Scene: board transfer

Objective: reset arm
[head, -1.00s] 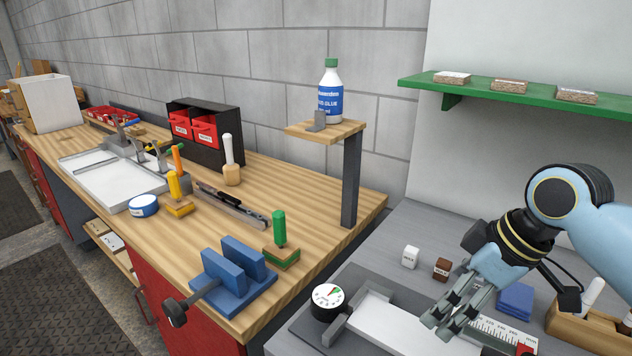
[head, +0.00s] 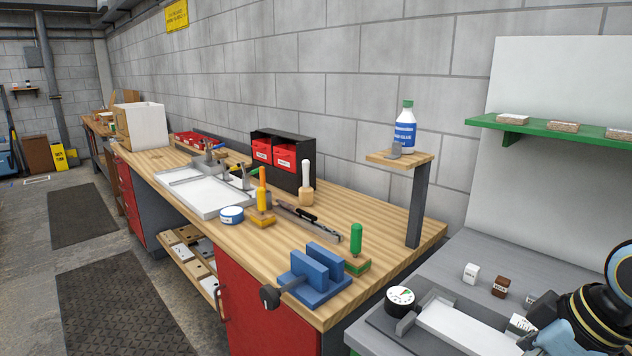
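Part of my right arm (head: 595,318) shows at the lower right edge, over the grey bench. My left gripper is not in view. A white board-like piece (head: 465,325) lies on the dark fixture on the grey bench, beside a round dial gauge (head: 400,297). The arm is to the right of this piece.
The wooden workbench (head: 375,225) carries a blue vise (head: 318,272), a white tray (head: 205,190) and a black bin unit (head: 283,157). A glue bottle (head: 405,130) stands on a raised wooden shelf. A green shelf (head: 545,132) hangs at right.

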